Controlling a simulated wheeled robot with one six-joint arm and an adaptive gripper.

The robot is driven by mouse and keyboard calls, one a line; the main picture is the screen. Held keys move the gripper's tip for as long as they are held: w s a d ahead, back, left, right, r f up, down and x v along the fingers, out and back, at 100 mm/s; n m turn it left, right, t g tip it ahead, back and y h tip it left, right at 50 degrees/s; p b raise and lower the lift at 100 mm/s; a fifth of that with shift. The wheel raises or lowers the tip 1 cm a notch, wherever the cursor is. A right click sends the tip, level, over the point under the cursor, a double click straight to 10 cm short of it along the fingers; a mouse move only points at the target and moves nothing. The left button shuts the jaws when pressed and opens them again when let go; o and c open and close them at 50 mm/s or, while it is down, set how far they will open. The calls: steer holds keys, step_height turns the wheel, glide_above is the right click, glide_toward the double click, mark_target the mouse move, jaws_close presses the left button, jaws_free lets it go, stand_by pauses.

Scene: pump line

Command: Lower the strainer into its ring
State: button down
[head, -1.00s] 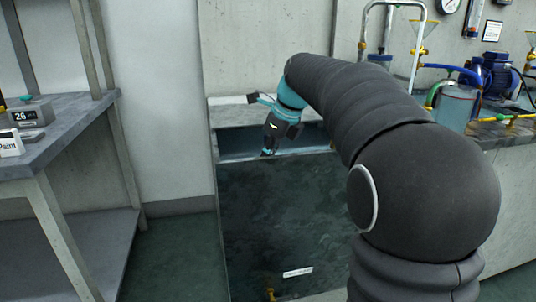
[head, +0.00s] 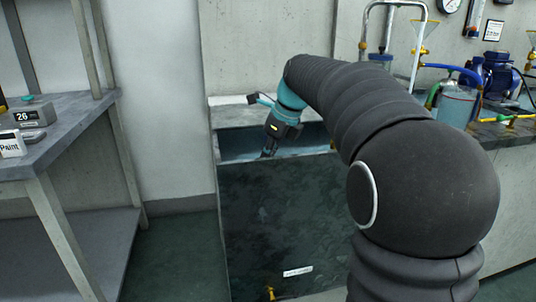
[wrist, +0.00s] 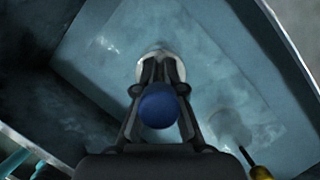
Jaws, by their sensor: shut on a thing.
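My gripper (wrist: 160,85) is shut on a round blue knob (wrist: 159,106), which I take to be the strainer's handle. A pale round edge shows just beyond the fingertips; I cannot tell whether it is the strainer's body or the ring. The fingers and knob hide most of what lies beneath. In the head view, my gripper (head: 268,152) points down into the open top of a dark tank (head: 285,220), and the strainer cannot be made out there. A faint round shape (wrist: 229,128) shows on the tank's bottom, right of the gripper; I cannot tell what it is.
The tank's wall (wrist: 285,45) runs close on the right in the wrist view, with a yellow fitting (wrist: 259,172) at lower right. A shelf bench (head: 62,118) stands left. A bench with a blue pump (head: 492,75) and a clear vessel (head: 456,104) stands right.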

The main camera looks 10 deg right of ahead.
steer(key=shift+f+b, duration=0.8)
steer(key=shift+f, duration=0.7)
stand_by(0.4)
steer(key=c, duration=1.2)
jaws_free()
steer(key=shift+r, duration=0.1)
steer(key=shift+p+v, duration=3.55)
steer(key=shift+v, duration=0.4)
steer(key=v, duration=1.2)
